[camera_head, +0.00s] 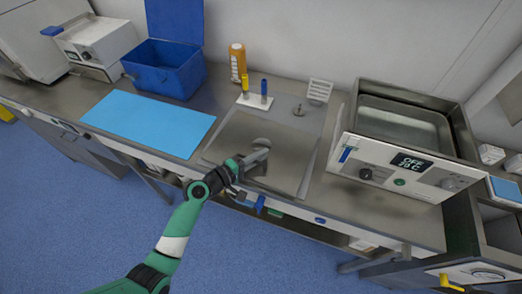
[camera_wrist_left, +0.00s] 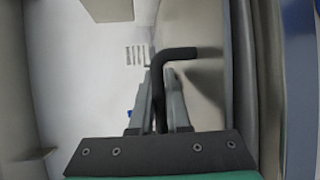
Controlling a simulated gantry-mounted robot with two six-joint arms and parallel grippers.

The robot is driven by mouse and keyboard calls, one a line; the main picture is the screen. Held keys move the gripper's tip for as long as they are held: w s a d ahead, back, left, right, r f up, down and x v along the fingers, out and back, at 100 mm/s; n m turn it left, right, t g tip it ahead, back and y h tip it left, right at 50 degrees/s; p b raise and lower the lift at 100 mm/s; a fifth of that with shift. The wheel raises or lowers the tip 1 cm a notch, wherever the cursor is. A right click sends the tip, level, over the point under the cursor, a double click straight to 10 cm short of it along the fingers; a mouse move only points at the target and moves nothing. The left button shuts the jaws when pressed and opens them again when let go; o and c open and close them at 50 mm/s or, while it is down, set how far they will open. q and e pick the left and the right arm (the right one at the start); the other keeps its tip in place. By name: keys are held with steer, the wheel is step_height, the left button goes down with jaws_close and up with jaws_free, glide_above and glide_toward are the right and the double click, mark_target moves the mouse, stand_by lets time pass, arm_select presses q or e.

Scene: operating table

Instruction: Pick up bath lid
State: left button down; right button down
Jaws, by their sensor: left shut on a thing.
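A flat grey metal panel (camera_head: 285,155), which looks like the bath lid, lies at the middle of the bench. My left gripper (camera_head: 262,154) is over it, coming in from the front. In the left wrist view my left gripper (camera_wrist_left: 163,95) is shut on a black bent handle (camera_wrist_left: 180,53), which stands between the two fingers. A grey surface (camera_wrist_left: 205,80) lies beside the handle there. I cannot tell whether the panel is lifted or still resting. The handle is mostly hidden by the gripper in the head view. My right gripper is not in view.
The open water bath (camera_head: 400,155) stands to the right. A pen stand (camera_head: 255,101), an orange bottle (camera_head: 237,62) and a white rack (camera_head: 319,91) are behind the panel. A blue mat (camera_head: 150,122) and an open blue box (camera_head: 170,72) are to the left.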

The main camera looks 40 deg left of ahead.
arm_select(q)
step_height(320, 180, up, 10)
steer(key=p, duration=0.5)
